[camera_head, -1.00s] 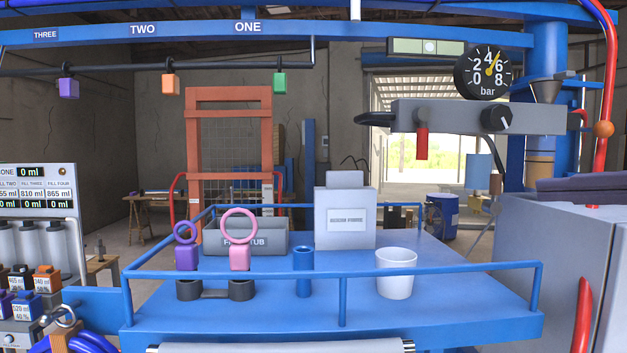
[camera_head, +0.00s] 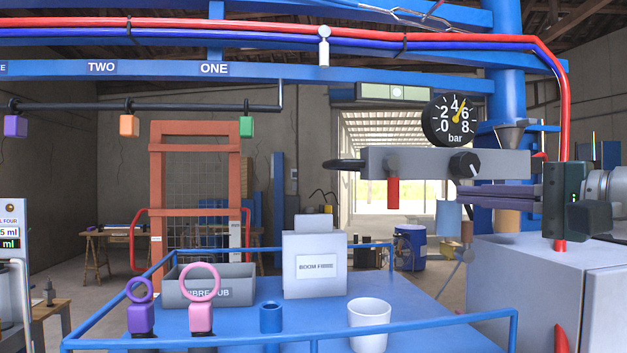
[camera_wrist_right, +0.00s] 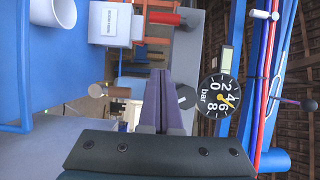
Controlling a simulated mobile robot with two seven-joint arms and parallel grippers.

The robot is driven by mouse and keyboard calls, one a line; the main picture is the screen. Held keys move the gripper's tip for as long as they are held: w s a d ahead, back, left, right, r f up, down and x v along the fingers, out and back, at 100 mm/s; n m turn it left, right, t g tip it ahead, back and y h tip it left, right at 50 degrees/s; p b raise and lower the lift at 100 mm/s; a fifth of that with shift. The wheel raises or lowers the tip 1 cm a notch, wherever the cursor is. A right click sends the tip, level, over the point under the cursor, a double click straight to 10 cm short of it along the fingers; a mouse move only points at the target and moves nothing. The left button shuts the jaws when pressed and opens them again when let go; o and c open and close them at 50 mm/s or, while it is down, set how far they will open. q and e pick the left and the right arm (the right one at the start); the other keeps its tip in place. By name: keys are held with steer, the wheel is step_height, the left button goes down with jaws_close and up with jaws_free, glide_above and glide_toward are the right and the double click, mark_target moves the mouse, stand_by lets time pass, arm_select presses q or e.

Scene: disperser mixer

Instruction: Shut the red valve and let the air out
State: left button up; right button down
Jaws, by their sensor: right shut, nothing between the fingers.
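A red handle (camera_head: 392,193) hangs straight down under a grey block (camera_head: 420,163), which also carries a black knob (camera_head: 464,164) with a white mark. The handle also shows at the top of the right wrist view (camera_wrist_right: 163,18). A round black gauge (camera_head: 449,120) marked "bar" sits above the block, its yellow needle between 4 and 6. My right gripper (camera_head: 460,194) comes in from the right with its dark purple fingers shut and empty. Its tips point left, below the knob and right of the red handle, apart from the handle. My left gripper is out of view.
Red and blue hoses (camera_head: 440,40) run overhead, and a red pipe drops behind my right gripper. Below is a blue railed table (camera_head: 400,290) with a grey tub (camera_head: 208,290), a white box (camera_head: 314,268) and a white cup (camera_head: 369,320). Space left of the red handle looks open.

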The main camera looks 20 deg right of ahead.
mark_target(393, 186)
steer(key=p+x, duration=0.1)
steer(key=x, duration=0.3)
steer(key=shift+w+r+p, duration=0.25)
steer(key=shift+w+p, duration=0.05)
steer(key=shift+p, duration=0.1)
steer(key=shift+w+a+f+p, duration=0.15)
steer(key=shift+a+p, duration=0.9)
steer(key=shift+p, duration=0.05)
steer(key=shift+w+a+f+p, duration=0.1)
steer(key=shift+w+a+p, duration=0.1)
steer(key=shift+a+p, duration=0.9)
